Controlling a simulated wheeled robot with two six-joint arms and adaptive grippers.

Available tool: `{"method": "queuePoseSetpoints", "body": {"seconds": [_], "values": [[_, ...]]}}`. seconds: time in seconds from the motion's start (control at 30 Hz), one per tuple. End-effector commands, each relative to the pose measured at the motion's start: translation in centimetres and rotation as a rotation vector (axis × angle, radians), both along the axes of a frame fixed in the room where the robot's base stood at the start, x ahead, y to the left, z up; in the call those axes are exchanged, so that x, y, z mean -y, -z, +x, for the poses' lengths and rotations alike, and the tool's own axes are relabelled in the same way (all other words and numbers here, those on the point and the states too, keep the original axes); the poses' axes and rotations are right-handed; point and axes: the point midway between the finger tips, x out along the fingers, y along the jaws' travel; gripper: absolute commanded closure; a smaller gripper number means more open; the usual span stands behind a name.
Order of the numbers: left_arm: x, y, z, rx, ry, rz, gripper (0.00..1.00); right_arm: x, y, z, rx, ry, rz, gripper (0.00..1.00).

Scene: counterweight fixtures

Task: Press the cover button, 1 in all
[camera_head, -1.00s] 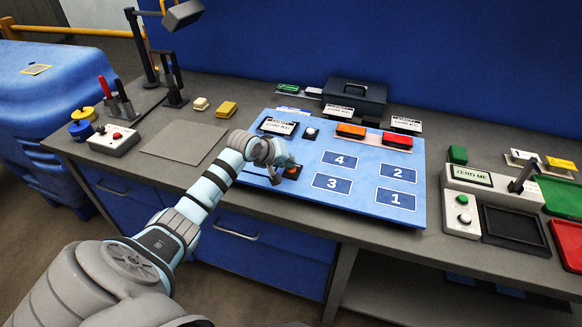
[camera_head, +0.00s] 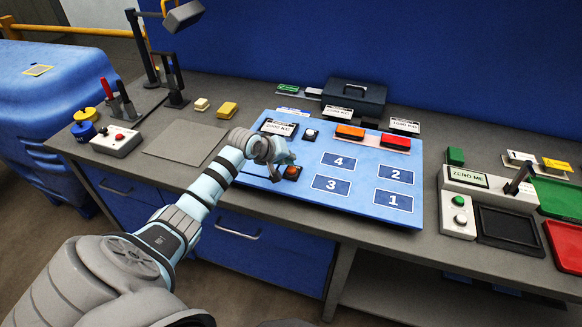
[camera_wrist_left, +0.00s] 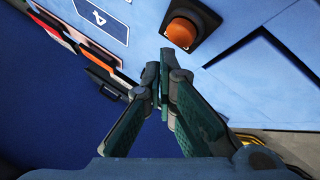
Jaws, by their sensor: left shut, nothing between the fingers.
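An orange button (camera_head: 292,172) in a black square base sits on the blue board (camera_head: 330,205), at the board's near left part. It also shows in the left wrist view (camera_wrist_left: 181,33), at the top just right of centre. My left gripper (camera_head: 279,168) is shut and empty, close beside the button on its left in the head view. In the left wrist view its closed fingertips (camera_wrist_left: 160,68) point toward the button and look apart from it. No lettering on the button is readable, and which button is the cover button cannot be told. My right gripper is not in view.
The board carries numbered blue squares (camera_head: 338,160), a white button (camera_head: 310,135), an orange block (camera_head: 350,132) and a red block (camera_head: 396,141). A dark box (camera_head: 354,95) stands behind. A scale marked ZERO ME (camera_head: 490,190) and trays are at right; a grey mat (camera_head: 185,140) lies left.

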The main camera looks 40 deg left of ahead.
Motion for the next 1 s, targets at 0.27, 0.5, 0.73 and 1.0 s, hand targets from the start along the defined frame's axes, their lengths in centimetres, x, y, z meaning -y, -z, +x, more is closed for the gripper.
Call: {"method": "queuePoseSetpoints", "body": {"seconds": [0.27,0.5,0.73,1.0], "values": [[0.0,-1.1,0.0,0.000,0.000,0.000,1.00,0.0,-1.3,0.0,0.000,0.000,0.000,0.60],[0.0,-3.2,0.0,0.001,0.000,0.001,1.00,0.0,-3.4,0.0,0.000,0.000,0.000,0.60],[0.0,-5.0,0.0,0.001,0.001,0.001,1.00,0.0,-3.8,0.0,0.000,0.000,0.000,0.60],[0.0,-5.0,0.0,0.000,0.000,0.000,1.00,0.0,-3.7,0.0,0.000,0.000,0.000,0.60]]}}
